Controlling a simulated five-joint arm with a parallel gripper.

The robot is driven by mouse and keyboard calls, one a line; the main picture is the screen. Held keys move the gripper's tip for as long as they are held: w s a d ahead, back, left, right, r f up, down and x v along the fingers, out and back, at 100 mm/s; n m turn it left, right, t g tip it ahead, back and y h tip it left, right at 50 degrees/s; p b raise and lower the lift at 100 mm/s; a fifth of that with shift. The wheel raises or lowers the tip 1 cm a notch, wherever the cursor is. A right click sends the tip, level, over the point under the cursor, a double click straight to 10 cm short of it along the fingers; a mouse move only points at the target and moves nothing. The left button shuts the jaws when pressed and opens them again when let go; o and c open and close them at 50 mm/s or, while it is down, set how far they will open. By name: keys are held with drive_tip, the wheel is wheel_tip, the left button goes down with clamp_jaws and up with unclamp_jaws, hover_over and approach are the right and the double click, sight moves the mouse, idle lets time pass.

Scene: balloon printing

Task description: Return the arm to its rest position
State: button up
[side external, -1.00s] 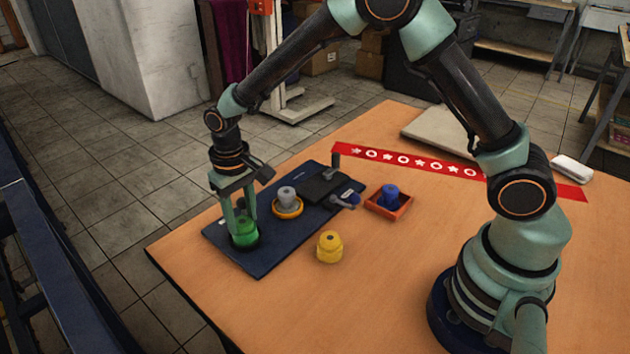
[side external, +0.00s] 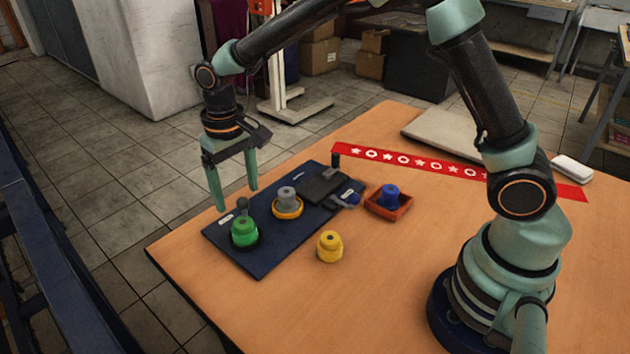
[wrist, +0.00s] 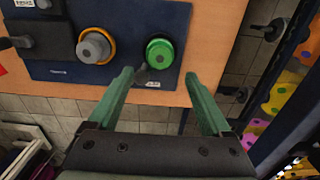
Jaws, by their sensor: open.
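My gripper (side external: 233,180) is open and empty in the side external view, raised above the far left edge of the dark blue board (side external: 270,258). Its two fingers point down, apart from everything. In the wrist view my gripper (wrist: 160,95) shows both fingers spread wide, with the green knob (wrist: 160,53) beyond the fingertips. The green knob (side external: 244,234) stands on the board's left part, below and beside the fingers, not touched by them. The arm is bent over the table.
The board also carries a grey piece on an orange ring (side external: 287,203) and a black plate (side external: 325,187). A yellow knob (side external: 330,247) stands on the table. A blue knob (side external: 390,195) sits in an orange tray (side external: 378,209). A red printed strip (side external: 420,164) lies behind. The front table is clear.

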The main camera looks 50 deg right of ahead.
drive_tip(key=s+d+r+t, duration=0.1)
drive_tip(key=s+d+r, duration=0.25)
drive_tip(key=r, duration=0.25)
drive_tip(key=s+d+r+t, duration=0.2)
drive_tip(key=s+d+r, duration=0.1)
drive_tip(key=d+r, duration=0.3)
drive_tip(key=s+d+t, duration=0.2)
drive_tip(key=s+d, duration=0.2)
drive_tip(key=s, duration=0.5)
drive_tip(key=shift+d+r+t, duration=0.25)
drive_tip(key=shift+r+t, duration=0.05)
drive_tip(key=shift+r, duration=0.05)
drive_tip(key=shift+c, duration=0.3)
